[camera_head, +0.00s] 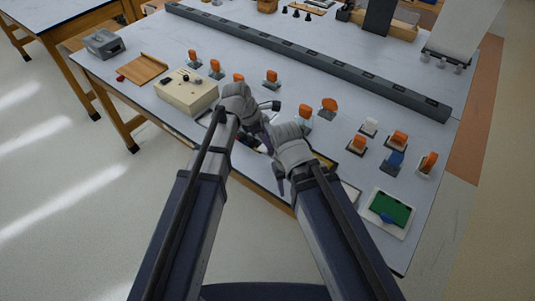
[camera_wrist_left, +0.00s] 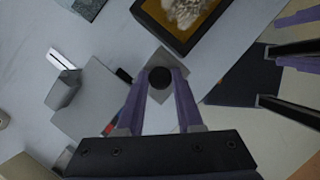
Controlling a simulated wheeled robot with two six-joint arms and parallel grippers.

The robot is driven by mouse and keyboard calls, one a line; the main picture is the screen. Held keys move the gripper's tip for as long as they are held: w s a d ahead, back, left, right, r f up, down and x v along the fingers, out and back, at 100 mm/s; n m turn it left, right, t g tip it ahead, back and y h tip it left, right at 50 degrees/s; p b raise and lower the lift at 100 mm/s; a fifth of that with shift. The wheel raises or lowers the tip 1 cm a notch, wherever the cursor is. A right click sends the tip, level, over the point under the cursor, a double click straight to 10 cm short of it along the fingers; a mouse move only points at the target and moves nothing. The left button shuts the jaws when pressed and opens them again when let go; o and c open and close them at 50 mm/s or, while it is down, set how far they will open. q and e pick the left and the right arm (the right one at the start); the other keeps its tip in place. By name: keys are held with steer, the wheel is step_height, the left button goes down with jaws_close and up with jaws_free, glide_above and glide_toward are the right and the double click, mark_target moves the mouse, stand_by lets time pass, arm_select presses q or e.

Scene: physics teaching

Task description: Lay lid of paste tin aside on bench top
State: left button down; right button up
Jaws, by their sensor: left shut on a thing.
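My left gripper (camera_wrist_left: 160,80) is shut on a small round black piece (camera_wrist_left: 160,77), which shows between its purple fingertips in the left wrist view. I take this piece to be the lid of the paste tin or its knob. A grey diamond-shaped plate (camera_wrist_left: 166,62) shows behind it; I cannot tell whether the two are joined or touching. In the head view my left gripper (camera_head: 266,146) is over the bench's front edge, and the held piece is hidden. My right gripper (camera_wrist_left: 264,76) shows two separated fingers at the right of the wrist view. I cannot make out the tin.
A black-rimmed tray (camera_wrist_left: 222,10) with a pale lump on brown lies close by. A grey block (camera_wrist_left: 63,90) is to the left. On the bench (camera_head: 155,50) stand a cream box (camera_head: 187,92), several orange-topped pieces, a long grey rail (camera_head: 300,55) and a green-faced tray (camera_head: 412,202).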

mark_target(265, 149)
arm_select(q)
step_height(265, 149, up, 4)
steer(key=p, duration=0.3)
steer(key=shift+s, duration=0.1)
step_height(265, 149, down, 10)
steer(key=b, duration=1)
steer(key=shift+f, duration=0.25)
steer(key=shift+f+b, duration=0.25)
steer(key=shift+b, duration=0.15)
steer(key=c, duration=0.6)
jaws_free()
steer(key=shift+r, duration=0.1)
steer(key=shift+o, duration=0.2)
steer(key=shift+r, duration=0.1)
